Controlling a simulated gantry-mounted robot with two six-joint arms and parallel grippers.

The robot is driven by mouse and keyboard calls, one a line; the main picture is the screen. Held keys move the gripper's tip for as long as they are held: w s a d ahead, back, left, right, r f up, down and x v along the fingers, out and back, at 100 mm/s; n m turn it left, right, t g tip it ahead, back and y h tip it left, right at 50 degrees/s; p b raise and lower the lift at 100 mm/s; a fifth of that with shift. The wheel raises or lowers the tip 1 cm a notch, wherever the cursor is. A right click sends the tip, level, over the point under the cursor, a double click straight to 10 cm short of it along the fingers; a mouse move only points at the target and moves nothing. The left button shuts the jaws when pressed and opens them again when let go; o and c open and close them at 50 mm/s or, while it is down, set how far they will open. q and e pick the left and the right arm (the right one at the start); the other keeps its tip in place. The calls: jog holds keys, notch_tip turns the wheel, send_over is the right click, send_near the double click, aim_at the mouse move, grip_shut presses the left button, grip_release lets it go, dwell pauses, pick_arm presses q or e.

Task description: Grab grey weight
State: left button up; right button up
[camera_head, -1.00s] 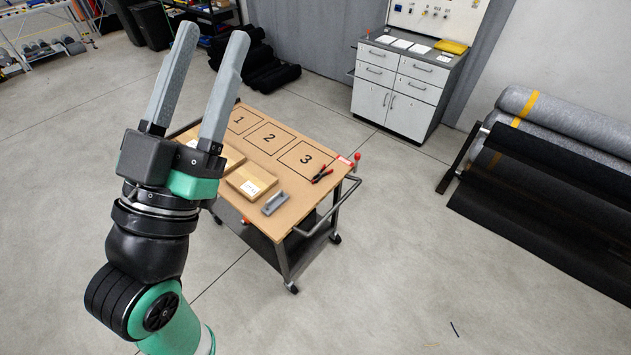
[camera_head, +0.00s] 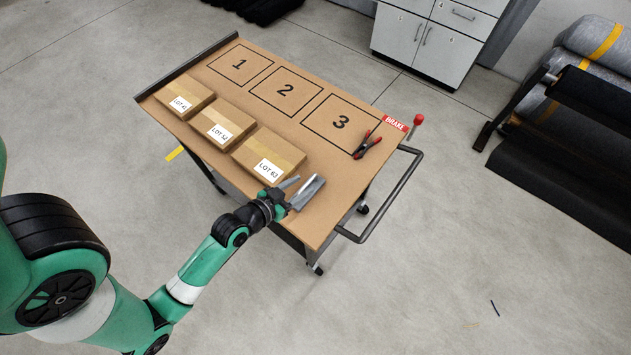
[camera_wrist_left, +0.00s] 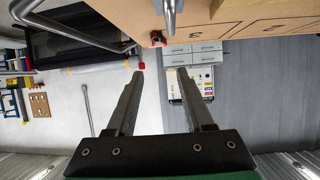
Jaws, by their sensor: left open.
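The grey weight (camera_head: 311,190) lies on the brown top of the cart, near its front edge and right of the LOT 63 box. My left gripper (camera_head: 293,191) is at the front edge of the cart, open, with its fingers right beside the weight. In the head view the fingers and the weight overlap, so I cannot tell whether they touch. In the left wrist view the two open fingers (camera_wrist_left: 162,80) have nothing between them. A grey bar-like piece (camera_wrist_left: 169,14), probably the weight, shows at the top there, beyond the fingertips. My right gripper is not in view.
Boxes labelled LOT 61 (camera_head: 187,98), LOT 62 (camera_head: 222,125) and LOT 63 (camera_head: 268,157) stand in a row along the cart (camera_head: 335,212). Outlined squares 1, 2 and 3 behind them are empty, except a red-black clamp (camera_head: 367,144) at square 3's edge. A handle rail (camera_head: 397,195) juts out right.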

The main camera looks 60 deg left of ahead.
aim_at(304, 189)
pick_arm(q)
jog(key=shift+n+g, duration=0.4)
jog(key=shift+g, duration=0.1)
jog(key=s+f, duration=0.1)
jog(key=s+f+b, duration=0.1)
jog(key=f, duration=0.1)
jog(key=s+f, duration=0.1)
jog(key=f, duration=0.1)
jog(key=shift+s+d, duration=0.1)
jog(key=shift+d, duration=0.3)
jog(key=shift+a+r+y, duration=0.2)
jog(key=shift+a+y, duration=0.1)
jog(key=b+x, duration=0.1)
jog(key=x, duration=0.5)
jog(key=shift+w+a, duration=0.1)
jog(key=shift+w, duration=0.15)
jog(key=b+x, duration=0.1)
jog(key=x, duration=0.4)
jog(key=shift+a+b, duration=0.3)
jog(key=shift+b, duration=0.1)
grip_shut()
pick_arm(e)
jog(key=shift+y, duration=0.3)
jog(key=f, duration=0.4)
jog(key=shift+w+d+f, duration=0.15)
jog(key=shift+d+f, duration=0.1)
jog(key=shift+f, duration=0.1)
pick_arm(q)
jog(key=shift+r, duration=0.2)
